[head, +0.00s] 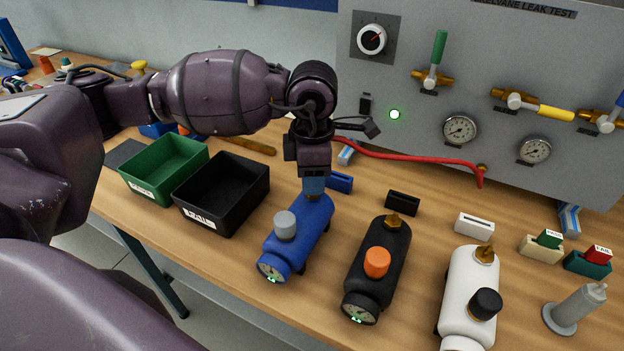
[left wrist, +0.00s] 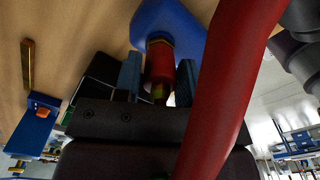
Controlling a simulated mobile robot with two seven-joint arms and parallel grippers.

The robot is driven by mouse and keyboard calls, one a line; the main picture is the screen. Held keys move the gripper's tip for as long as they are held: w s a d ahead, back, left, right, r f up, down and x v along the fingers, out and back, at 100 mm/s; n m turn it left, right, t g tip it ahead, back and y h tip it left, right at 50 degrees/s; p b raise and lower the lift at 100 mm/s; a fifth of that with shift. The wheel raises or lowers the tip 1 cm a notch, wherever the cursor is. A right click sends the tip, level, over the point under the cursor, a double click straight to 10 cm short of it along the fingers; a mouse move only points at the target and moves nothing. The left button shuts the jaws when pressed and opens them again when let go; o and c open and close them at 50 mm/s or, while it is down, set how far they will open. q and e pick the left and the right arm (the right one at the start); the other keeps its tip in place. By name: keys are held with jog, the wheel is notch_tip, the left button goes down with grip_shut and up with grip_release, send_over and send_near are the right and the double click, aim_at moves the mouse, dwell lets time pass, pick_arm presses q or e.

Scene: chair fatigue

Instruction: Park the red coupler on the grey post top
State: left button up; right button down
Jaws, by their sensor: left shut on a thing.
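My left gripper (head: 314,190) is over the rear end of the blue canister (head: 310,222), which lies on the bench. In the left wrist view its two blue fingers (left wrist: 159,78) are shut on the red coupler (left wrist: 158,62). The coupler is in line with a brass fitting (left wrist: 160,39) at the blue canister (left wrist: 175,22); I cannot tell whether it is still fastened. The gripper hides the coupler in the head view. A red hose (head: 420,156) runs to the test panel. The grey post (head: 580,304) stands upright at the right front on a round base. My right gripper is out of view.
A black canister (head: 385,258) and a white canister (head: 465,280) lie between the blue one and the post. Green (head: 150,182) and black (head: 205,213) bins stand left. The grey panel (head: 420,105) rises behind. Small card holders (head: 540,248) sit near the post.

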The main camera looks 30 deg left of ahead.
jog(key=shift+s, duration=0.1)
pick_arm(q)
jog(key=shift+r, duration=0.1)
jog(key=shift+r, duration=0.3)
jog(key=shift+r+p, duration=0.45)
jog(key=shift+r, duration=0.2)
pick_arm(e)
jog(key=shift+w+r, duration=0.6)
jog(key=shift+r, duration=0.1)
pick_arm(q)
jog(key=shift+r, duration=0.35)
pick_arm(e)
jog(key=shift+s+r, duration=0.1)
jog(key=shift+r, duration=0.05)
pick_arm(q)
jog(key=shift+r, duration=0.2)
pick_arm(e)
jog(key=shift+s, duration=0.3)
